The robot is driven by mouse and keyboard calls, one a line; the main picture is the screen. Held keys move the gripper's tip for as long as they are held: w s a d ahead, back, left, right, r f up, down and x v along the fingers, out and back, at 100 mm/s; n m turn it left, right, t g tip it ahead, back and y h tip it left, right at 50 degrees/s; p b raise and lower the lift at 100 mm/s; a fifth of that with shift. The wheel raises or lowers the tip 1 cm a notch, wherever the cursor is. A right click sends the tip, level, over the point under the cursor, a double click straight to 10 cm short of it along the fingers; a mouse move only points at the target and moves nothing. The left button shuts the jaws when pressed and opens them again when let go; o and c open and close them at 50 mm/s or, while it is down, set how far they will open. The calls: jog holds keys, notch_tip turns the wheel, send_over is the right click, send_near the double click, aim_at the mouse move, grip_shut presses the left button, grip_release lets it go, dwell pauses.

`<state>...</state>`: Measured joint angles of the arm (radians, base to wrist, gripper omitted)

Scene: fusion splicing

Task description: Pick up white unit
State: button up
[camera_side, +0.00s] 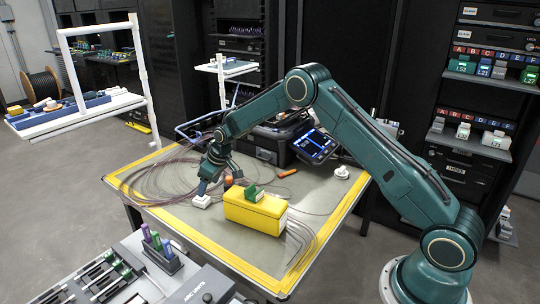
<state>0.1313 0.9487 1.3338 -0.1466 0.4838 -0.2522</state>
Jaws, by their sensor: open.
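A small white unit (201,202) sits on the table at the left of the yellow box. My gripper (205,187) points down at it, with the fingertips right at or just above its top. The jaws are open. The fingers hide part of the unit's upper side, and I cannot tell whether they touch it or stand around it.
A yellow box (254,209) with a green piece (253,193) on top stands close right of my gripper. Thin cables (150,180) loop over the table's left. An orange cylinder (228,181) stands behind. A black case with a screen (314,146) is at the back.

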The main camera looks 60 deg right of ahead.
aim_at(205, 197)
jog(key=shift+w+a+f, duration=0.1)
jog(key=shift+w+f, duration=0.2)
jog(key=shift+f, duration=0.35)
jog(key=shift+f, duration=0.15)
jog(key=shift+x, duration=2.45)
jog(key=c, duration=1.1)
